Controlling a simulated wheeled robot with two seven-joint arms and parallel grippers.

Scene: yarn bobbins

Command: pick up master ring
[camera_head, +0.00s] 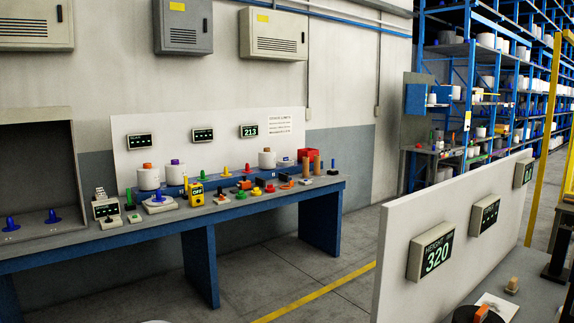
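I cannot single out the master ring for certain; the parts on the benches are small. Several small round coloured pieces lie on the long blue-legged bench (150,223), among them a red one (270,188) and a yellow-and-black one (256,191). On the nearer bench at the lower right, a dark round piece with an orange part (480,314) is cut by the bottom edge. A tan knob-like piece (512,285) stands close by it. Neither of my grippers shows in the head view.
A white panel (400,240) with displays, one reading 320, screens part of the nearer bench. White bobbins (148,179), a yellow box (196,193) and a red bin (309,154) crowd the long bench. Open floor (290,275) lies between the benches. Blue shelving (465,90) stands behind.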

